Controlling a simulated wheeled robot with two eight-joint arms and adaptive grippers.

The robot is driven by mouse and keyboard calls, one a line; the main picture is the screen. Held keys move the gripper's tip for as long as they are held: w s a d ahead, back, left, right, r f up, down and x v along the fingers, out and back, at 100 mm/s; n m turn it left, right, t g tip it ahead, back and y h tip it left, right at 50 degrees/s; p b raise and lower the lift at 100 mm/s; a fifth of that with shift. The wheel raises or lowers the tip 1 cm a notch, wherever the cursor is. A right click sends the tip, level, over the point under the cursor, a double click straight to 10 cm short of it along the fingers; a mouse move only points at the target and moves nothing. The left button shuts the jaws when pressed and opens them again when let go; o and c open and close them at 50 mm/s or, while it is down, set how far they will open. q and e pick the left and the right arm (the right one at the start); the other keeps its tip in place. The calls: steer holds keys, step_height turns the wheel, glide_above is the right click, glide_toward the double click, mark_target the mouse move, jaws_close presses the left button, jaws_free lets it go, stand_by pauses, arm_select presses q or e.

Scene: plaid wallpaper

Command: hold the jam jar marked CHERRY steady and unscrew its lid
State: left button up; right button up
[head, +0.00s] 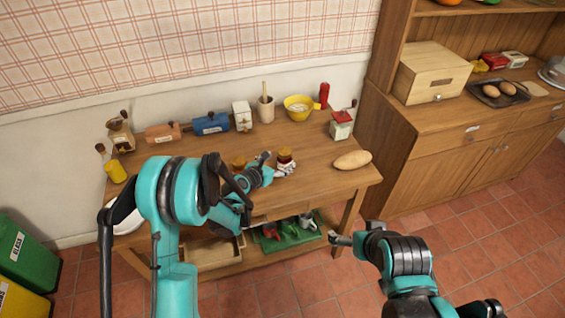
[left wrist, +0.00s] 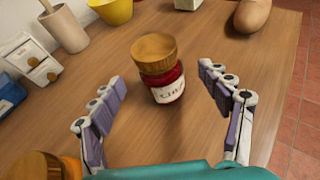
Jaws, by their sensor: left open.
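A jam jar (left wrist: 168,84) with dark red contents, a white label and a tan screw lid (left wrist: 154,50) stands upright on the table in the left wrist view. Its label writing is too blurred and turned for me to read surely. In the head view this jar (head: 285,155) stands just beyond my left gripper (head: 277,164). The left gripper is open, its fingers (left wrist: 166,108) spread either side of the jar, apart from it. A second jar (head: 238,162) stands left of it; its lid shows in the left wrist view (left wrist: 40,165). My right gripper (head: 338,240) hangs beyond the table's front edge, its jaws unclear.
A potato-like loaf (head: 352,160) lies to the right on the table (head: 325,178). A wooden cabinet (head: 430,150) adjoins at right.

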mark_target(285, 150)
arm_select(q)
steer(key=b+x, duration=0.1)
steer(key=x, duration=0.3)
steer(key=shift+a+f, duration=0.1)
steer(key=shift+f, duration=0.05)
steer(key=shift+w, duration=0.15)
steer(key=c, duration=1.5)
step_height(285, 150, up, 4)
steer(key=shift+p, duration=0.8)
steer(key=s+d+r+p, duration=0.1)
steer(key=s+d+r, duration=0.1)
steer(key=d, duration=0.1)
steer(key=s+d+r+p, duration=0.1)
steer(key=s+d+r, duration=0.1)
steer(key=s+d, duration=0.1)
steer(key=s+d+r+p, duration=0.1)
steer(key=s+d+r, duration=0.1)
steer(key=d+r, duration=0.1)
steer(key=shift+s+p, duration=0.35)
steer(key=shift+s, duration=0.05)
